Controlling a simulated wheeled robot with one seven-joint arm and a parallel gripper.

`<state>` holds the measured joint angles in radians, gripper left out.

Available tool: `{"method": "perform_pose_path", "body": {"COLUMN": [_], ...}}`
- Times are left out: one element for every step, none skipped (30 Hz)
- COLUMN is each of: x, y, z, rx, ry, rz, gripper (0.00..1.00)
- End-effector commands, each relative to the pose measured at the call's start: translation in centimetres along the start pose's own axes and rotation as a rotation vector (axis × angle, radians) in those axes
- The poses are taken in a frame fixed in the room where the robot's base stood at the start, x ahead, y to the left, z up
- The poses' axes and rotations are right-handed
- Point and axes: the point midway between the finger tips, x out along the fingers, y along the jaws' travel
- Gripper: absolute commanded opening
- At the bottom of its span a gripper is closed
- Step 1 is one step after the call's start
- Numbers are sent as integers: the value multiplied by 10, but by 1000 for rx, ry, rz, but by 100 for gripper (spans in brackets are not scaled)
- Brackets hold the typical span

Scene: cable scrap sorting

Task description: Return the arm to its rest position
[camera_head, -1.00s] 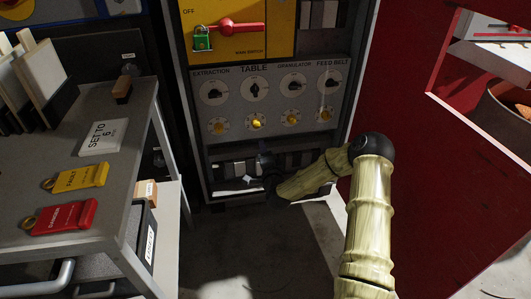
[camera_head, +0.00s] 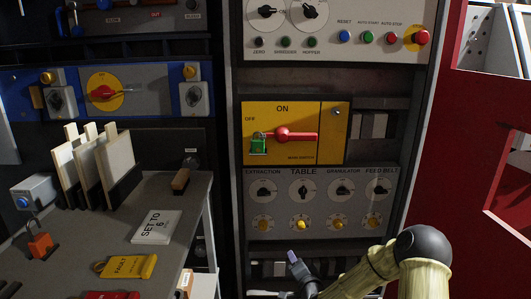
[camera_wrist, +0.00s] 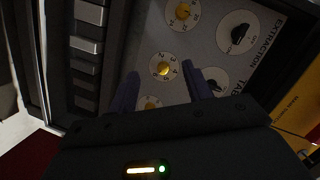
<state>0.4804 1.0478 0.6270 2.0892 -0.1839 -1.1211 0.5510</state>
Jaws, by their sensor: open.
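My arm, in pale ribbed sleeves with a dark joint, shows at the lower right of the head view. My gripper (camera_head: 296,262) is just below the grey knob panel (camera_head: 283,205), with only part of it visible there. In the wrist view my gripper (camera_wrist: 160,82) is open, its two dark fingers apart. Nothing is between them; the knob panel with yellow dials (camera_wrist: 163,69) shows beyond the fingertips. I cannot tell how far the fingertips are from the panel.
Above the panel is a yellow main switch plate (camera_head: 293,115) with a red handle (camera_head: 290,135) and green padlock (camera_head: 258,146). A grey bench (camera_head: 190,205) holds cards, a "SET TO 6" sign (camera_head: 156,227) and a yellow fault tag (camera_head: 128,267). A red wall (camera_head: 465,190) stands at the right.

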Motion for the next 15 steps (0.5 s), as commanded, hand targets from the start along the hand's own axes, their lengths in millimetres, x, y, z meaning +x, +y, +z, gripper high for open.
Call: {"method": "perform_pose_path", "body": {"x": [-8, -13, -20, -26, -32, -41, -48, -56, -66, -74, -83, -94, -104, -113, -126], "y": [-13, -16, -18, -21, -23, -25, -27, -29, -30, -33, -34, -36, -38, -40, -42], "z": [3, 6, 10, 12, 14, 15, 15, 16, 15, 15, 13, 12, 10, 8, 6], "rx": [-75, -116, -169, -208, -246, -296, -332, -367, -413, -446, -478, -517, -546, -573, -607], "ry": [-57, -90, -133, -165, -195, -233, -262, -289, -325, -350, -375, -408, -431, -455, -485], "rz": [29, 50, 79, 100, 123, 153, 176, 198, 229, 251, 275, 306, 329, 353, 383], "gripper": [50, 50, 50, 50, 50, 50, 50, 50, 50, 50, 50, 50, 50, 50, 50]}}
